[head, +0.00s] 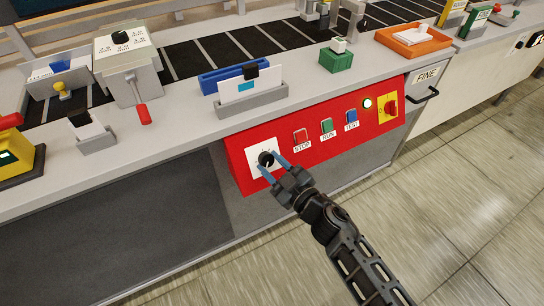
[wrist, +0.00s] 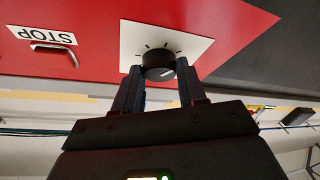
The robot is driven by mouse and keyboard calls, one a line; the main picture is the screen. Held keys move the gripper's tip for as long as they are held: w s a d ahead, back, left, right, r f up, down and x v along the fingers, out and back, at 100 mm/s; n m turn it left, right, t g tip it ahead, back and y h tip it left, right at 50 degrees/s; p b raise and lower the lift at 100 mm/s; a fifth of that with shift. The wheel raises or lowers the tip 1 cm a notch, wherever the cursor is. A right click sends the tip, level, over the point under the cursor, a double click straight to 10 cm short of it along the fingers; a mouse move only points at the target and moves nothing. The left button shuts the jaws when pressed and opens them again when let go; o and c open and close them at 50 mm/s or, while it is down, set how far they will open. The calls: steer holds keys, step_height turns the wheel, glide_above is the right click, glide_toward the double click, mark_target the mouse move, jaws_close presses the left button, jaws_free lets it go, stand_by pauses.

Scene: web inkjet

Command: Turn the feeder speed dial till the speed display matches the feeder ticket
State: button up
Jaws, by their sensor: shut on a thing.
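The feeder speed dial (head: 265,158) is a black knob on a white plate (head: 253,170) at the left end of the red panel. It also shows in the wrist view (wrist: 158,66), with tick marks on the plate around it. My gripper (head: 270,162) reaches the panel from the lower right, its two fingers on either side of the dial, shut on it. In the wrist view the fingers (wrist: 160,86) flank the knob. I cannot make out which display is the speed display or which card is the feeder ticket; no readable number shows.
A card holder (head: 250,104) and a red-handled device (head: 128,70) stand on the counter above. The floor is clear.

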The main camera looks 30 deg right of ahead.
steer(key=n+p, duration=0.1)
steer(key=p, duration=0.1)
steer(key=r+n+g+y+p, duration=0.1)
steer(key=n+p, duration=0.1)
steer(key=shift+w+d+y, duration=0.1)
steer(key=shift+d+y, duration=0.05)
steer(key=shift+y, duration=0.15)
steer(key=n+p, duration=0.1)
steer(key=n+y+p, duration=0.1)
steer(key=n, duration=0.1)
steer(key=n+g+p, duration=0.1)
steer(key=p, duration=0.1)
steer(key=shift+d+f+n, duration=0.1)
steer(key=shift+f+n, duration=0.15)
steer(key=shift+n, duration=0.05)
steer(key=shift+f+y, duration=0.1)
steer(key=shift+y, duration=0.3)
steer(key=o, duration=1.1)
steer(key=shift+c, duration=0.2)
steer(key=v, duration=0.7)
steer(key=shift+s, duration=0.35)
steer(key=shift+d, duration=0.15)
